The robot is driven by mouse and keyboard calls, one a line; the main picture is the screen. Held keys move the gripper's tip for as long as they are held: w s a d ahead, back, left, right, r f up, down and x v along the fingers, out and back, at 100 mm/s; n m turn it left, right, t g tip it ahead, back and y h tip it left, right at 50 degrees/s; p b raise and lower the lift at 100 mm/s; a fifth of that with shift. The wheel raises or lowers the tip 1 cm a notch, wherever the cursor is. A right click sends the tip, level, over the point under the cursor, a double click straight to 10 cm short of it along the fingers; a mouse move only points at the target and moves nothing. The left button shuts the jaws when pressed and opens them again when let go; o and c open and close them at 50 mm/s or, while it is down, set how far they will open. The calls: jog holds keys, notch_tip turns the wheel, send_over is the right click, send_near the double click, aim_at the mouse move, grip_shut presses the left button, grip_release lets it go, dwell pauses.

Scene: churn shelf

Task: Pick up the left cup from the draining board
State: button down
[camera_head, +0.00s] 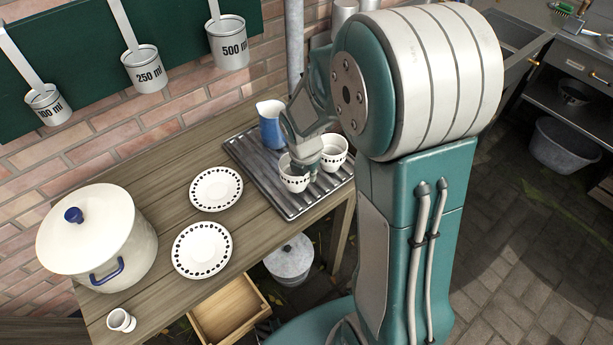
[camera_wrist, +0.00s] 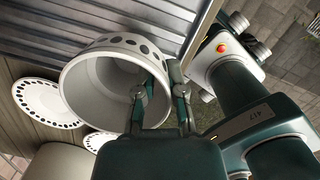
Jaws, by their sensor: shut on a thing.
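The left cup (camera_head: 293,184) is white with a band of black dots and stands on the grey ribbed draining board (camera_head: 248,160). My gripper (camera_head: 308,168) reaches down to its right side. In the wrist view my gripper (camera_wrist: 160,82) is shut on the wall of the left cup (camera_wrist: 88,92), one finger inside the cup and the other outside. I cannot tell whether the base still touches the board. The right cup (camera_head: 336,146) stands close behind and to the right, partly hidden by my gripper.
A blue and white jug (camera_head: 271,126) stands at the back of the board. Two dotted plates (camera_head: 216,189) (camera_head: 202,250), a lidded cream pot (camera_head: 110,245) and an egg cup (camera_head: 121,320) are on the wooden table to the left. Measuring cups hang on the wall.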

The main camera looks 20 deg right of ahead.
jog(key=s+a+r, duration=0.9)
jog(key=s+r, duration=0.1)
jog(key=r, duration=0.1)
jog(key=shift+a+r, duration=0.15)
jog(key=shift+a, duration=0.2)
